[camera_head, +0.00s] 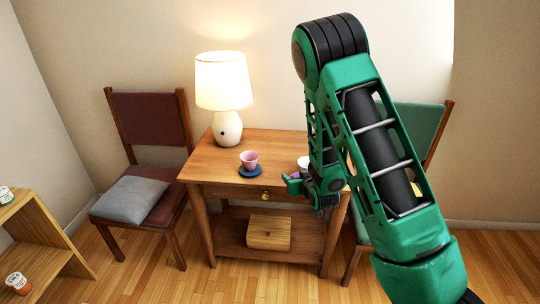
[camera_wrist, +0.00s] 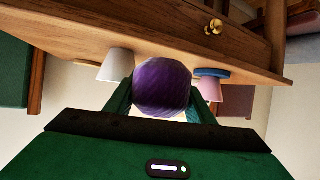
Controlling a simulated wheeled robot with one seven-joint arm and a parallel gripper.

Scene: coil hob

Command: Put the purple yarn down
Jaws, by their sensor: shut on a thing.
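The purple yarn (camera_wrist: 162,88) is a round ball held between the two green fingers of my gripper (camera_wrist: 162,100) in the wrist view. My gripper (camera_head: 296,184) is shut on it. In the head view my gripper is at the right part of the wooden table (camera_head: 280,146), near its front edge, and only a small bit of purple shows there, mostly hidden by the fingers and arm. I cannot tell whether the yarn touches the table top.
A pink cup (camera_head: 249,160) stands on a blue coaster (camera_head: 250,171) left of my gripper. A white cup (camera_head: 304,163) is close behind it. A lit lamp (camera_head: 226,100) stands at the back left. A wooden box (camera_head: 269,232) sits on the lower shelf. Chairs flank the table.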

